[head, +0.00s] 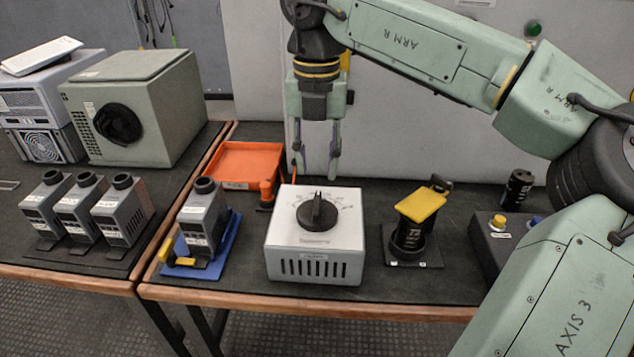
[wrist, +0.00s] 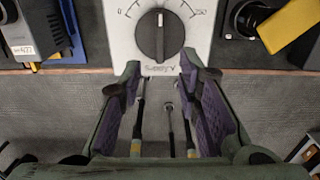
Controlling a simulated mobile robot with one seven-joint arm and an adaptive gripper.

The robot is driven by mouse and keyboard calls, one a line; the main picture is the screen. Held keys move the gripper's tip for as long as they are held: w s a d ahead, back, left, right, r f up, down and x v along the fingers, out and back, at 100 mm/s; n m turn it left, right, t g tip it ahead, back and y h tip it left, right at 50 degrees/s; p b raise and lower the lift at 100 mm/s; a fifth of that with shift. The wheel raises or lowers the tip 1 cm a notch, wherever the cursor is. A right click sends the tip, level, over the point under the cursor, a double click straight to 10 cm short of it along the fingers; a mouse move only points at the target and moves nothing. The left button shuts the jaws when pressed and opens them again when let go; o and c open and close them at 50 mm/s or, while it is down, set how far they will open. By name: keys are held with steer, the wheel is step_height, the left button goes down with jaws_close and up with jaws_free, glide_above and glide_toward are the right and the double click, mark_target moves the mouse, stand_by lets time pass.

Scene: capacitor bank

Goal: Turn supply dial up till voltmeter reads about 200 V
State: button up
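The supply box (head: 314,262) is white-grey with a black dial (head: 317,212) on top and vents in front. In the wrist view the dial (wrist: 160,36) has its ridge upright, its white mark at the top, between the 0 on the left and the 250 on the right of the scale. My gripper (head: 317,172) points down behind the box in the head view, apart from the dial. In the wrist view its two fingers (wrist: 160,75) are spread, nothing between them, with the dial ahead of their tips. I cannot make out a voltmeter reading.
A grey unit on a blue base (head: 228,248) stands left of the box. A black device with a yellow plate (head: 420,204) stands right. An orange tray (head: 245,163) lies behind left. A button box (head: 490,245) is at the far right. The bench front edge is close.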

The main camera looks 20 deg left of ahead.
steer(key=shift+r, duration=1.45)
stand_by(1.1)
